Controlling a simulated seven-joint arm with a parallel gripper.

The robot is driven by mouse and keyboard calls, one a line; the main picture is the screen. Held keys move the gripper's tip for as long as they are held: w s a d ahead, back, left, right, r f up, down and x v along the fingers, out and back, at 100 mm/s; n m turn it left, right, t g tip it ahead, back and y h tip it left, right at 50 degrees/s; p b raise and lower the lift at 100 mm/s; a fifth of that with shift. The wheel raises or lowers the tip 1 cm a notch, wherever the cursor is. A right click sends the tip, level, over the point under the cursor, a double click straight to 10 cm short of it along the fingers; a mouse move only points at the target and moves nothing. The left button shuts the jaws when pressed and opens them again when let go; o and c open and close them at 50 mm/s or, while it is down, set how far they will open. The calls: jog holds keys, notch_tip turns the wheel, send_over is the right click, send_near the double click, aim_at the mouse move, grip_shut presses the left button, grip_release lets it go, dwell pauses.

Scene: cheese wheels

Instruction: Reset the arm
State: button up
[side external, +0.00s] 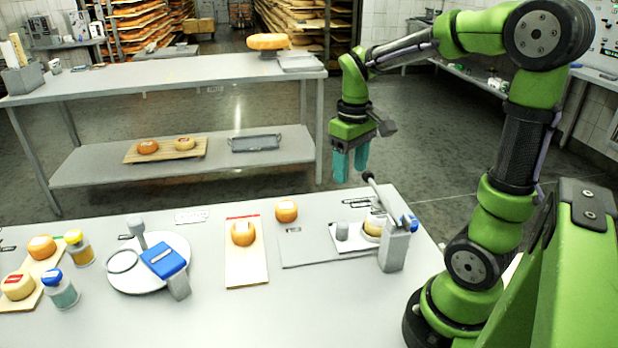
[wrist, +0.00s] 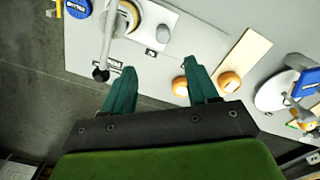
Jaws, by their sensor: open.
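My gripper (side external: 350,165) is raised above the back right edge of the near table, with its two teal fingers pointing down. The fingers are apart and nothing shows between them. In the wrist view my gripper (wrist: 160,90) also shows open and empty, with the table and dark floor below. My green arm bends up and over from its base at the right of the side view. A small orange cheese wheel (side external: 286,210) sits on the table below and left of the gripper; it shows beside a finger in the wrist view (wrist: 181,86).
A lever press (side external: 394,245) stands at the table's right, beside a pale cheese wheel (side external: 375,222). A board (side external: 246,270) bears another orange wheel (side external: 243,233). A round white plate (side external: 130,280) with a blue-topped device (side external: 163,259) is left. A shelved bench (side external: 160,70) stands behind.

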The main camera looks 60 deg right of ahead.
jog(key=s+a+r+m+t+y, duration=0.1)
jog(key=s+a+r+t, duration=0.1)
jog(key=a, duration=0.5)
jog(key=s+a+r+t+y, duration=0.1)
jog(key=s+a+r+t, duration=0.1)
jog(key=a+t, duration=0.3)
jog(key=shift+s+a+r+m, duration=0.35)
jog(key=shift+a+r, duration=0.2)
jog(key=shift+a, duration=0.65)
